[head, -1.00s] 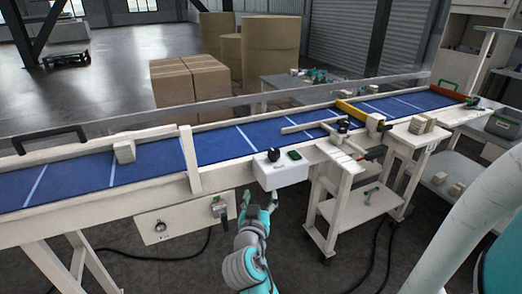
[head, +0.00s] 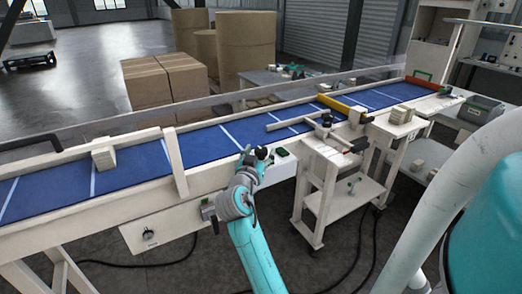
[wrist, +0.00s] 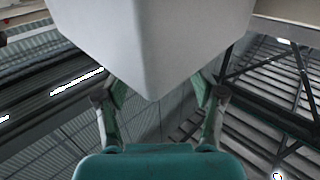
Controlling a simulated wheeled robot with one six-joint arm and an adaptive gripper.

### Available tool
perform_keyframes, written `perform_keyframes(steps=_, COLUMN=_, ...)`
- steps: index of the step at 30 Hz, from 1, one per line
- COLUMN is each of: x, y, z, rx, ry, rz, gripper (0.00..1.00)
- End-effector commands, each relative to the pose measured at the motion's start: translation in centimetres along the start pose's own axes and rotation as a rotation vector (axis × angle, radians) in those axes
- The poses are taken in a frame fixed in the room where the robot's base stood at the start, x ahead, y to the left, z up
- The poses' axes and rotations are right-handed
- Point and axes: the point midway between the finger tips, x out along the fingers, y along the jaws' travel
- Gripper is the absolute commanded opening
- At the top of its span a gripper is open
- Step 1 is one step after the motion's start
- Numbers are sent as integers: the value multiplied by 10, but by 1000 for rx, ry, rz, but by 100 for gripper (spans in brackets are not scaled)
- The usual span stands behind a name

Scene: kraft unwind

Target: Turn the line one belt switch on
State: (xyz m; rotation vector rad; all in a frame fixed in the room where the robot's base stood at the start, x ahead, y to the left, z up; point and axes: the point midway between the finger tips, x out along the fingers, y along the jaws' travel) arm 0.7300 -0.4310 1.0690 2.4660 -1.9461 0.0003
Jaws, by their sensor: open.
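A white control box (head: 282,168) is fixed to the near side of the conveyor. A green button (head: 281,153) is on its top, and a dark knob (head: 261,153) shows beside my gripper. My gripper (head: 250,158) is at the box's left end and hides part of it. In the wrist view my gripper (wrist: 162,98) is open, and a pale box corner fills the upper middle, in front of the fingers. Contact cannot be told. A lower panel (head: 160,230) carries a round dial (head: 148,235) and a lever handle (head: 208,209). No label is readable.
A white cart (head: 340,205) stands right of the box. Cables lie on the floor.

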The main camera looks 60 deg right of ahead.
Motion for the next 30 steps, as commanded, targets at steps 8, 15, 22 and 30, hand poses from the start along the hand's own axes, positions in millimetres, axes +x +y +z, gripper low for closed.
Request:
perform_keyframes(steps=8, x=19, y=0, z=0, rx=-1, ry=0, rz=-1, gripper=69)
perform_keyframes(steps=15, x=20, y=0, z=0, rx=-1, ry=0, rz=-1, gripper=69)
perform_keyframes(steps=22, x=19, y=0, z=0, rx=0, ry=0, rz=-1, gripper=16)
perform_keyframes(steps=30, x=19, y=0, z=0, rx=0, ry=-1, rz=-10, gripper=8)
